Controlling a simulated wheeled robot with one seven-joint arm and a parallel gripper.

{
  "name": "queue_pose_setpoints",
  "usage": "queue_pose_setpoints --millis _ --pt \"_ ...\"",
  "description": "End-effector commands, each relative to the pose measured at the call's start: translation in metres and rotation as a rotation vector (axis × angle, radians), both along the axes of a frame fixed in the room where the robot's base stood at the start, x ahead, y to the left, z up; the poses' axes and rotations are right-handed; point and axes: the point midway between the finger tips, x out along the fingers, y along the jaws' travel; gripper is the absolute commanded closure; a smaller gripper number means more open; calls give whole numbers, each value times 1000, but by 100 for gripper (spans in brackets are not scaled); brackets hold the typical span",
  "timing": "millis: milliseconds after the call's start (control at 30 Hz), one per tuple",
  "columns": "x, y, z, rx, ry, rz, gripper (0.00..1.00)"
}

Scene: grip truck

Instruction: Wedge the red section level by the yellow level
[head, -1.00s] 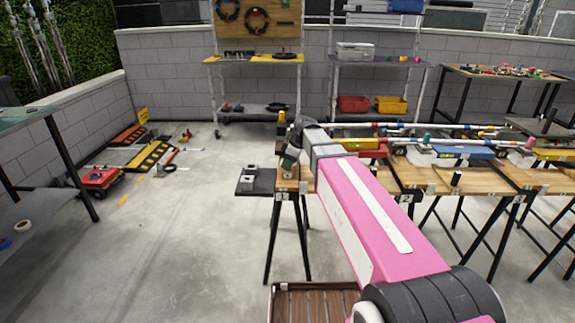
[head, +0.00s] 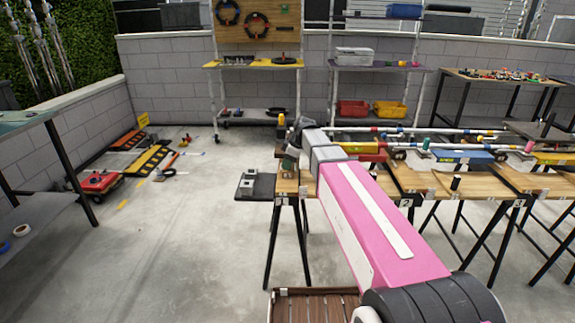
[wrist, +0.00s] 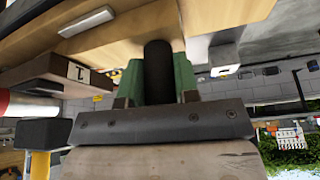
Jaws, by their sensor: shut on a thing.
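My gripper (head: 287,165) is at the left end of the wooden bench, by the plate marked 1. In the wrist view, my gripper (wrist: 158,90) is shut on a black upright handle (wrist: 158,62), with green pads on both sides of it. The handle reaches up to a wooden board; what lies beyond its end is hidden. The red section (head: 372,156) lies on the bench just right of my arm, partly hidden by it. I cannot make out the yellow level for certain, nor any bubble. A small yellow part (wrist: 40,165) shows at the wrist view's lower left.
A blue section (head: 460,155) and a yellow section (head: 555,158) lie further right along the bench, with long poles behind. A black handle (head: 455,183) stands near plate 2. A dark shelf with grey blocks (head: 250,180) adjoins the bench's left end.

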Motion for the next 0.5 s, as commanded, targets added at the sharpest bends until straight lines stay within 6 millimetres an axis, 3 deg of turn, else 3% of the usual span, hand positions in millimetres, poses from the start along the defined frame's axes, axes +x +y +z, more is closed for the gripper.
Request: queue_pose_setpoints --millis 500 --pt "22 -1 0 0 -3 0 100"
